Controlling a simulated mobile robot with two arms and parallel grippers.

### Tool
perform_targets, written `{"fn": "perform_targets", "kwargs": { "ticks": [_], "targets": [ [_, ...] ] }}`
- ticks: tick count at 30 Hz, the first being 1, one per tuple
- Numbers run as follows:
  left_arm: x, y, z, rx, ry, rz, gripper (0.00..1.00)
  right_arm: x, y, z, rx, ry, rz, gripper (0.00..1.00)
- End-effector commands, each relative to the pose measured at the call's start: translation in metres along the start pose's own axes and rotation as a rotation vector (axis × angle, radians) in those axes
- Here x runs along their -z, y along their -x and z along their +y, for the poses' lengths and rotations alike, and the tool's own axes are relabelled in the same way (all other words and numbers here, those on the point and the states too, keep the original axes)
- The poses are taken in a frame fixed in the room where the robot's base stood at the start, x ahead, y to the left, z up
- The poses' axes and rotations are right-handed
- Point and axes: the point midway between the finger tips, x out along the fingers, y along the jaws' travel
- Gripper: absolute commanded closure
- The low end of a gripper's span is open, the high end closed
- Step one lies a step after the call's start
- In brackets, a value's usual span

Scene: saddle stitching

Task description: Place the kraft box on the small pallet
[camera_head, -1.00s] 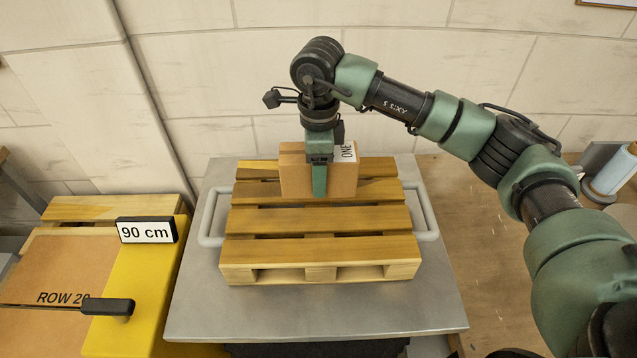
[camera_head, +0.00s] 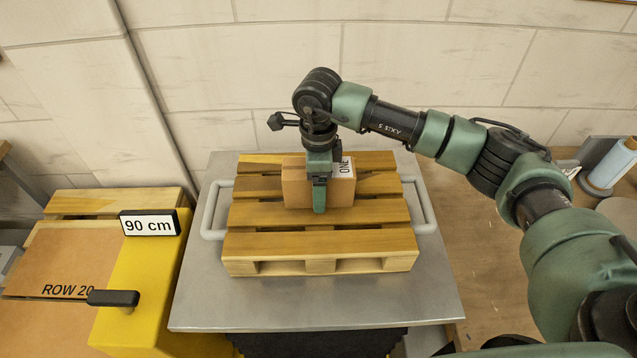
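The kraft box (camera_head: 296,190), brown with a white label reading "ONE", is upright over the rear-middle slats of the small wooden pallet (camera_head: 320,244). My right gripper (camera_head: 319,190) comes down on the box from above, with one green finger against its front face. The other finger is hidden behind the box; the gripper looks shut on it. I cannot tell whether the box's underside touches the slats. My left gripper is not in view.
The pallet sits on a grey metal platform (camera_head: 318,305) with side handles. To the left are a yellow block (camera_head: 150,275) with a "90 cm" sign (camera_head: 150,223) and a carton marked "ROW 20" (camera_head: 50,265). A pale wall stands behind. The pallet's front slats are clear.

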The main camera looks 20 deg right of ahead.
Motion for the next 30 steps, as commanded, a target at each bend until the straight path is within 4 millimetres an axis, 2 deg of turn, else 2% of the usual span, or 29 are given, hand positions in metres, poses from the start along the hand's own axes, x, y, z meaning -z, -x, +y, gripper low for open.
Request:
{"fn": "perform_targets", "kwargs": {
  "ticks": [11, 13, 17, 24, 30],
  "targets": [
    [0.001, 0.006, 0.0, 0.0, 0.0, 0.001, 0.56, 0.0, 0.005, 0.0, 0.0, -0.001, 0.0, 0.19],
    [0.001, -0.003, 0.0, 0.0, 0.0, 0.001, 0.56, 0.0, 0.009, -0.001, 0.002, 0.0, -0.002, 0.19],
    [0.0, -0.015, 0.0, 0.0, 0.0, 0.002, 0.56, -0.001, 0.031, -0.002, 0.005, 0.001, -0.003, 0.19],
    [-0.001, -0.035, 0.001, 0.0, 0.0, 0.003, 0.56, -0.001, 0.084, -0.001, 0.006, 0.0, -0.002, 0.19],
    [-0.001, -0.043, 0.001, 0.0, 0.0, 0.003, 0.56, -0.001, 0.114, -0.001, 0.002, -0.001, -0.002, 0.19]
  ]
}}
